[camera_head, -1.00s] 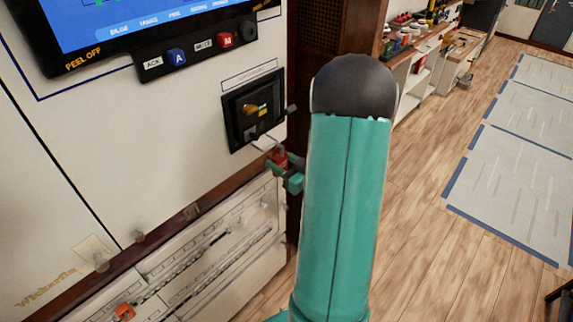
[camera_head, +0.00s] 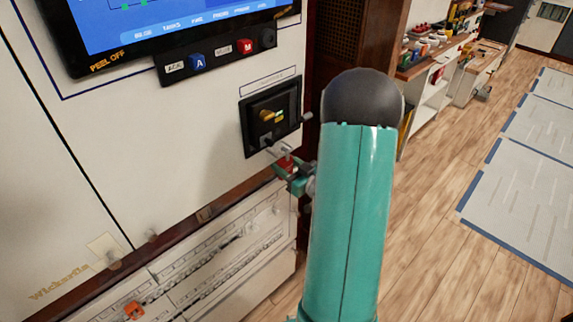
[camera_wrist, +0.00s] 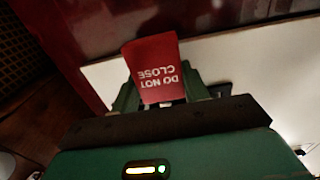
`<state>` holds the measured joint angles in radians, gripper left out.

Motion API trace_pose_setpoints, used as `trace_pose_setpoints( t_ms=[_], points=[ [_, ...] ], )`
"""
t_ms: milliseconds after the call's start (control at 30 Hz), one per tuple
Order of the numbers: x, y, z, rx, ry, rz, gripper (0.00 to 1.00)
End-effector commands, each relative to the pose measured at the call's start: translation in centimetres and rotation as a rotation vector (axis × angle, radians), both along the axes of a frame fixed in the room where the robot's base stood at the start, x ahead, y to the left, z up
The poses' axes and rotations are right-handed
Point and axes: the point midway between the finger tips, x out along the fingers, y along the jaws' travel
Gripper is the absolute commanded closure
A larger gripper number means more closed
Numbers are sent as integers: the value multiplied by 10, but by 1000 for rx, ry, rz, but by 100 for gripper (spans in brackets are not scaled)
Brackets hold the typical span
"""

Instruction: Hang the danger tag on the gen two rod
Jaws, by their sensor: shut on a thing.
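The red danger tag (camera_wrist: 156,72) fills the middle of the wrist view, with "DO NOT CLOSE" showing upside down. My gripper (camera_wrist: 160,98) is shut on it. In the head view my gripper (camera_head: 292,178) and the red tag (camera_head: 287,164) are just below a black switch panel (camera_head: 271,115) with a yellow handle. A thin light-coloured piece shows by the tag, close to the panel's lower edge. I cannot tell whether it touches the panel. The gen two rod cannot be told apart for certain. My forearm hides what lies to the right of the gripper.
A screen (camera_head: 170,25) and a button strip (camera_head: 217,55) are above on the white panel wall. Breaker rows (camera_head: 190,255) with an orange piece (camera_head: 133,310) are below. A shelf bench (camera_head: 440,75) stands behind on the right. Wooden floor is open at right.

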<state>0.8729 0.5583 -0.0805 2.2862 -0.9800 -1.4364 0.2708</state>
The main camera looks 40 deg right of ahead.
Motion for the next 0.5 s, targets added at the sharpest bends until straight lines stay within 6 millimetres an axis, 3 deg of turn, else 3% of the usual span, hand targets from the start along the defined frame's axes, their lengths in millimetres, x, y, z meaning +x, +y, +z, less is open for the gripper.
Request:
trace_pose_setpoints(
  t_ms=[33, 67, 167, 500],
  points=[
    [0, 0, 0, 0, 0, 0, 77],
    [0, 0, 0, 0, 0, 0, 49],
    [0, 0, 0, 0, -1, 0, 30],
    [-3, 0, 0, 0, 0, -1, 30]
  ],
)
